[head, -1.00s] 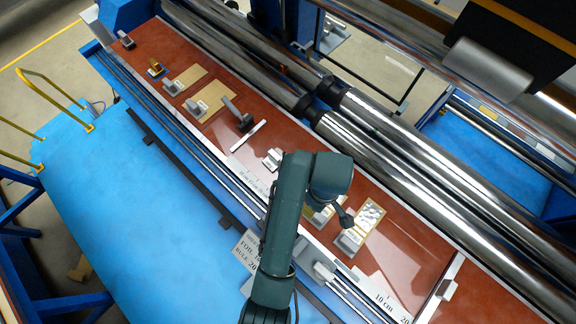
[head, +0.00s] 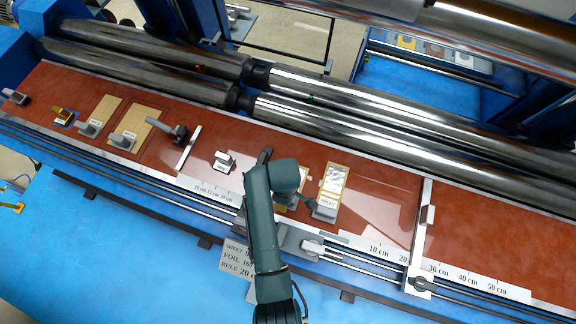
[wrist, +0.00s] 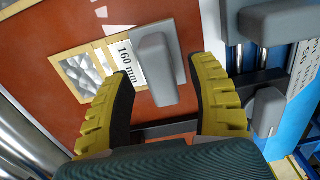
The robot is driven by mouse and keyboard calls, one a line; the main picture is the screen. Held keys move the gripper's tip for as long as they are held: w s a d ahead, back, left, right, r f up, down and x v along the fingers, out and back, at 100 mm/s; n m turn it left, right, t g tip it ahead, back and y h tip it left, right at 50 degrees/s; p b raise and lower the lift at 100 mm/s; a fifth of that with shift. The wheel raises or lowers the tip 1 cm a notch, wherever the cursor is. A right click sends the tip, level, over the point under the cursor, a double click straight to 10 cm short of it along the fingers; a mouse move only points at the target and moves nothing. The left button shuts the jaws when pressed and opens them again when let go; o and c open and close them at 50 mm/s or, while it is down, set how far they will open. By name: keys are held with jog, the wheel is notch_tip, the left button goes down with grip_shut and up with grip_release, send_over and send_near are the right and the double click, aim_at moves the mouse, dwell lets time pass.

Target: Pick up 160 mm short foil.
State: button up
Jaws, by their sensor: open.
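The 160 mm short foil (wrist: 70,78) lies flat on the red-brown table in the wrist view. It has a yellow frame, a silvery window, a white "160 mm" label and a grey block handle (wrist: 157,70). My gripper (wrist: 163,66) is open, its yellow-and-black fingers on either side of the handle, which stands between the fingertips. I cannot tell whether either finger touches it. In the head view the foil is mostly hidden behind my arm.
A longer foil (head: 333,181) with its own grey handle (head: 323,212) lies just right of my arm. Polished rollers (head: 400,135) run behind the table. A rail with grey clamps (head: 312,247) runs along the front edge. More handled pieces (head: 122,140) lie at left.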

jog(key=shift+f, duration=0.8)
grip_shut()
